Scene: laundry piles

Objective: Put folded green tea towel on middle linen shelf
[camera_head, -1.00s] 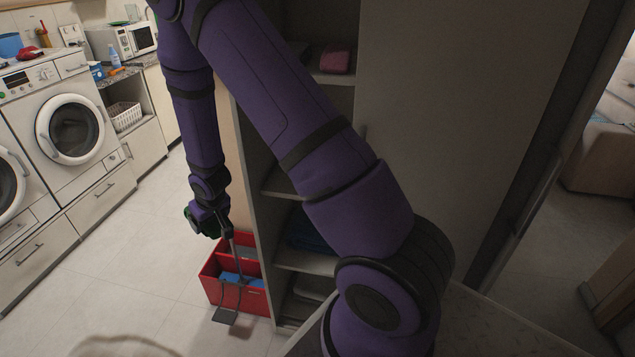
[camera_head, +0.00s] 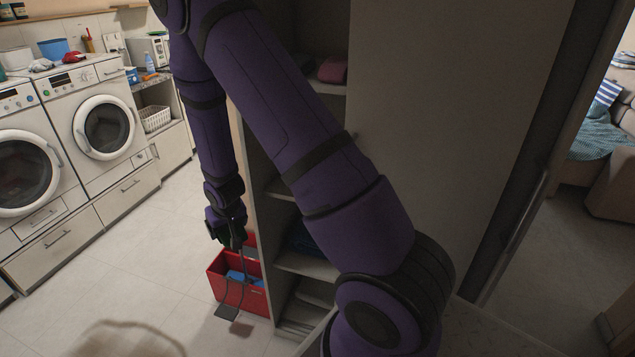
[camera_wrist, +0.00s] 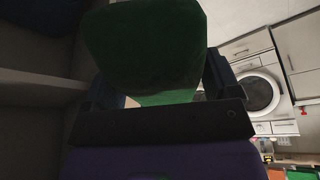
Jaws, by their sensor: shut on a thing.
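The folded green tea towel (camera_wrist: 145,45) is in my gripper in the wrist view, bulging up between the two dark fingers. My gripper (camera_head: 228,232) hangs in front of the linen cabinet's left side, above a red crate, in the head view. The gripper is shut on the towel; in the head view the towel is hardly visible there. The cabinet's shelves show behind my arm: an upper one (camera_head: 333,88) with a pink folded cloth, a bare-looking one (camera_head: 280,190) at mid height, and a lower one (camera_head: 300,264) with dark blue cloth. My arm hides much of them.
A red crate (camera_head: 226,288) with blue things stands on the floor against the cabinet. A closed cabinet panel (camera_head: 440,110) is right of the shelves. Washing machines (camera_head: 105,130) line the left wall. A doorway opens at right.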

